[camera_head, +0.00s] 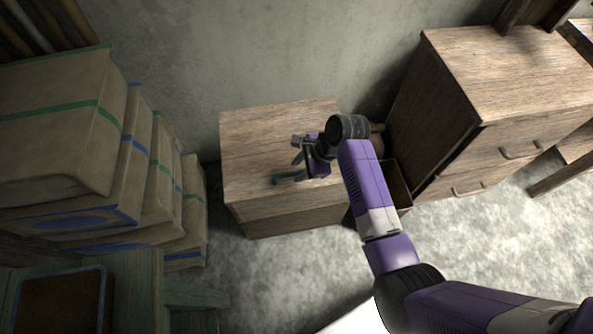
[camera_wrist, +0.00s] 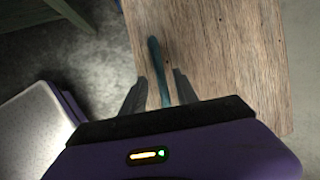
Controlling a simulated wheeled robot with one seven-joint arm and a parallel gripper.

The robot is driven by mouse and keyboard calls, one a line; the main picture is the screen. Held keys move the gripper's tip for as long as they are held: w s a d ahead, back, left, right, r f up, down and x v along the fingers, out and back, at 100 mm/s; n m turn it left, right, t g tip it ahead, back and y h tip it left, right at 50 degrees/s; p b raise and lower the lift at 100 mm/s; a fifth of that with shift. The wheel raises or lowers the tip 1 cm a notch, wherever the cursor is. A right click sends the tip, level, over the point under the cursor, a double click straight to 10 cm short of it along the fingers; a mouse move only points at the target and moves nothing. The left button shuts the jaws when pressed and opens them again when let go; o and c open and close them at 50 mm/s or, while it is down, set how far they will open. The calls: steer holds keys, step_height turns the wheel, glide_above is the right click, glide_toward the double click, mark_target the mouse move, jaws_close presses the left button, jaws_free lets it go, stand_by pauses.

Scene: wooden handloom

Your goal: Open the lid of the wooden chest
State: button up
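The wooden chest (camera_head: 255,135) stands against the wall in the middle of the head view, and its lid looks shut. The lid's plank top also shows in the wrist view (camera_wrist: 225,60). My gripper (camera_head: 295,164) is over the chest's top, near the middle and toward the front. In the wrist view the two dark fingers of my gripper (camera_wrist: 160,84) are apart. A thin teal rod-like thing (camera_wrist: 155,58) shows between them against the wood, with gaps to both fingers. It also shows in the head view (camera_head: 283,179). I cannot tell whether it is fixed to the lid.
Stacked, strapped sacks (camera_head: 60,130) stand left of the chest. A wooden drawer cabinet (camera_head: 510,80) stands to the right, with a small open box (camera_head: 397,187) between it and the chest. A green wooden frame (camera_head: 140,290) is at the lower left. The floor in front is clear.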

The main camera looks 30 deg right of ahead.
steer(key=shift+x, duration=0.9)
steer(key=shift+c, duration=0.5)
jaws_close()
stand_by(0.4)
